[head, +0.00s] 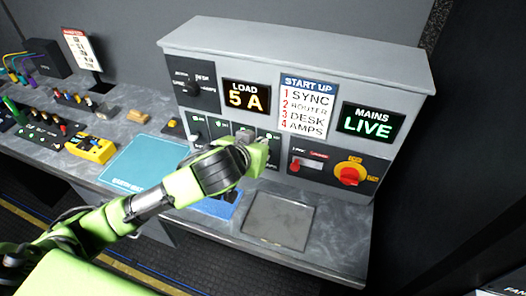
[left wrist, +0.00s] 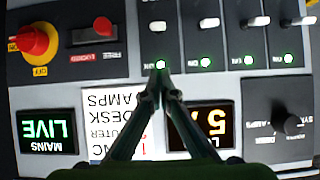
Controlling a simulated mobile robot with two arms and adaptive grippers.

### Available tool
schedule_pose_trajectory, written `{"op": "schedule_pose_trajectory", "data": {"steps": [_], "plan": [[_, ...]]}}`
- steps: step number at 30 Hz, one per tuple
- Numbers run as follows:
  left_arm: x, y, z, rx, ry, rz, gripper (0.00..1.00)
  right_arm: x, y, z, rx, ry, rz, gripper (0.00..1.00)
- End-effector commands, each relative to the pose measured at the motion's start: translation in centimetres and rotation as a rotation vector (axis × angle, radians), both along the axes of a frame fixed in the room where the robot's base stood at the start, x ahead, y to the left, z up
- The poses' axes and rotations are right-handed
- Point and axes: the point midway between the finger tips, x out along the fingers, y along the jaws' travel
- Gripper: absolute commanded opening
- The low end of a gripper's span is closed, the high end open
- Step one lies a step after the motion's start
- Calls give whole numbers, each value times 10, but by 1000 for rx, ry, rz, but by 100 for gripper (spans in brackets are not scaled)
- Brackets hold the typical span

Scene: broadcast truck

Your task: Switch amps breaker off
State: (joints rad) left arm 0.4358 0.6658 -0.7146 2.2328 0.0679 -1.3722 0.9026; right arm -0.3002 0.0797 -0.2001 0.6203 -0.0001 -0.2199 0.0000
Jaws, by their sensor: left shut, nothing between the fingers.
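A row of breakers sits on the grey console's lower panel, each with a white lever and a lit green lamp. The wrist picture is upside down. There the breaker at the left end of the row (left wrist: 158,26) is the right-end one in the head view; its label is too small to read, so I cannot confirm it is the amps breaker. My left gripper (head: 264,150) is shut and empty in front of that end. In the left wrist view its fingertips (left wrist: 161,74) meet just by that breaker's green lamp, apart from its lever.
A display reads LOAD 5 A (head: 246,97); the MAINS display (head: 367,122) reads LIVE. A START UP list (head: 303,106) hangs between them. A red knob on yellow (head: 350,174) and a red switch (head: 296,166) sit to the right. A dark tray (head: 279,221) lies below.

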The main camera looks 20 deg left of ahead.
Motion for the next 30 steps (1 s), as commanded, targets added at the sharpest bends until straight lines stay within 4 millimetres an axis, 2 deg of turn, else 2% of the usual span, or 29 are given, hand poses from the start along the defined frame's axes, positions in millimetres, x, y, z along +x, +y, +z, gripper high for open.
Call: {"op": "schedule_pose_trajectory", "data": {"steps": [7, 10, 15, 30], "plan": [[34, -1, -20, 1, 1, 1, 0, 0, 0, 13, 0, 1, 0, 40], [24, 0, -37, 3, 4, -2, 0, -1, 0, 19, 0, 1, 0, 40], [19, -1, -53, 0, 1, -1, 0, -1, 0, 23, 0, 1, 0, 40], [19, -1, -59, -1, -3, -1, 0, -1, 0, 22, 0, 1, 0, 40]]}}
